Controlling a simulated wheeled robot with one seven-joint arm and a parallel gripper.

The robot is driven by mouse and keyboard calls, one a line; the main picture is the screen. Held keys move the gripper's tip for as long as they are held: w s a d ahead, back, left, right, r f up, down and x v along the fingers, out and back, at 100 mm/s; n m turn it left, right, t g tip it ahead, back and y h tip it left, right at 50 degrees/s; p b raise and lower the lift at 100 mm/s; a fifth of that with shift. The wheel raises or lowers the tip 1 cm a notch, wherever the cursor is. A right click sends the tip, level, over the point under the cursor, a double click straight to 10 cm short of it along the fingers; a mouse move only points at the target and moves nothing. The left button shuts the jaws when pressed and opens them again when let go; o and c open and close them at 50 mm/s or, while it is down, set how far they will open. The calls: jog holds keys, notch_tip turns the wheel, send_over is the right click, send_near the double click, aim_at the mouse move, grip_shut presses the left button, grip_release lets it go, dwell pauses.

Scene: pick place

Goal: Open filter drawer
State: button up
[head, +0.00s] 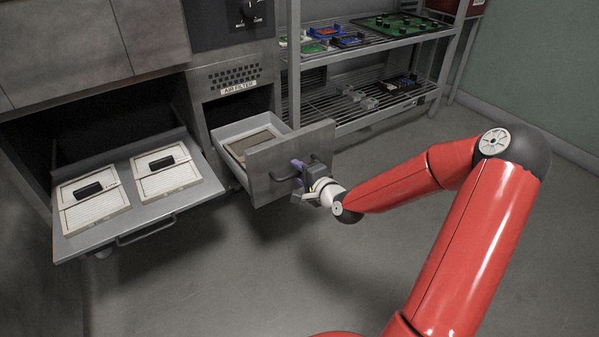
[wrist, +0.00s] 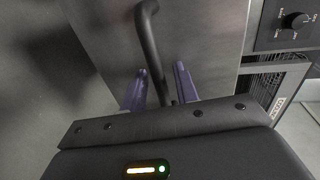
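The filter drawer (head: 262,160) is a grey metal drawer under the "AIR FILTER" label. It is pulled well out of the cabinet, and a framed filter (head: 248,144) shows inside it. Its dark bar handle (wrist: 150,45) is on the front panel. My gripper (head: 298,168) is at the handle in the head view. In the wrist view, the purple fingers of my gripper (wrist: 160,85) stand on either side of the handle bar, with narrow gaps showing between bar and fingers. The far ends of the fingers are small and partly hidden in the head view.
A wide pulled-out tray (head: 155,222) at the left holds two white filter units (head: 88,202). Wire shelves (head: 365,100) with colored parts stand at the back right. The floor (head: 250,290) in front of the drawer is clear.

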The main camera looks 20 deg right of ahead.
jog(key=p+v, duration=0.1)
jog(key=v, duration=0.6)
jog(key=shift+s, duration=0.4)
jog(key=s+a+r+n+g+h+p, duration=0.2)
jog(key=s+r+n+g, duration=0.2)
jog(key=s+r+n, duration=0.3)
jog(key=s+a+r+n+g+h+p, duration=0.2)
jog(key=s+r+n+g, duration=0.3)
jog(key=s+r, duration=0.9)
jog(key=s+a+n+p, duration=0.1)
jog(key=s+n, duration=0.1)
jog(key=s, duration=0.3)
jog(key=shift+a+h, duration=0.2)
jog(key=shift+h, duration=0.2)
